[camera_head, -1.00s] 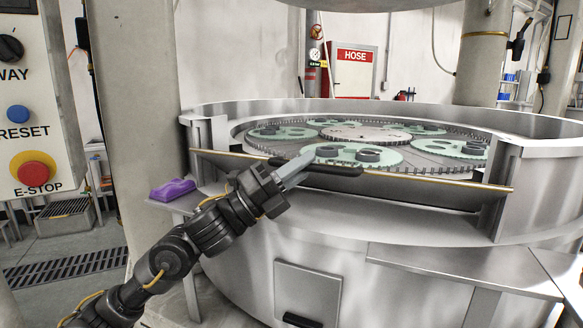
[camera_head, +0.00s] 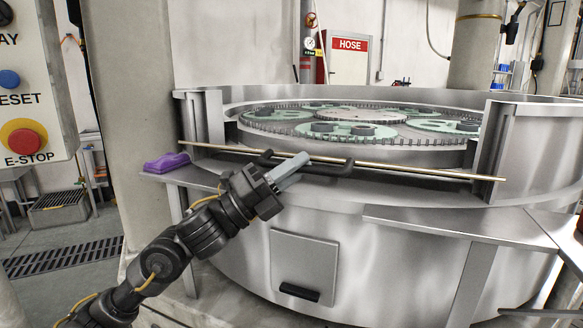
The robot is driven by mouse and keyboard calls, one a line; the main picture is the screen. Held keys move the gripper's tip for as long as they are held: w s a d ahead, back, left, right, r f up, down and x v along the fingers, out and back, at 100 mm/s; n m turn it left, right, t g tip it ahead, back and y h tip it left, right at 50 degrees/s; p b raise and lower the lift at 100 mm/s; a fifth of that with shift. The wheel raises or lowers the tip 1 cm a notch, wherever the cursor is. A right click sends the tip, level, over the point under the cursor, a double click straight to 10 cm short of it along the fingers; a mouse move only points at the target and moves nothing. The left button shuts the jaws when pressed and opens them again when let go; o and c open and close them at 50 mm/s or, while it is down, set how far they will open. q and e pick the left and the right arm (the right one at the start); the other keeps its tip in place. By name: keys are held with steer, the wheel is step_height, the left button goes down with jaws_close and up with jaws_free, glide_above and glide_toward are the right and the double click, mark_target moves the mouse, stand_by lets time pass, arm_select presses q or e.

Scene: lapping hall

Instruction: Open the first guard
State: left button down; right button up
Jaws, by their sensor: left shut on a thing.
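The guard (camera_head: 420,171) is a long thin panel with a gold-coloured edge across the front opening of the round steel lapping machine (camera_head: 400,255). It shows nearly edge-on, so little of its face is visible. Its black bar handle (camera_head: 335,166) sits at the middle of the guard. My left gripper (camera_head: 290,171) reaches up from the lower left and is shut on the handle. Its fingers hide part of the bar. My right gripper is not in view.
Green carriers (camera_head: 350,131) lie on the toothed plate behind the guard. A purple cloth (camera_head: 167,162) lies on the left ledge. A control panel with an E-stop (camera_head: 23,139) stands at far left. A steel shelf (camera_head: 470,226) juts out at front right.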

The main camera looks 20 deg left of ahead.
arm_select(q)
steer(key=shift+d+f, duration=0.15)
steer(key=shift+d, duration=0.05)
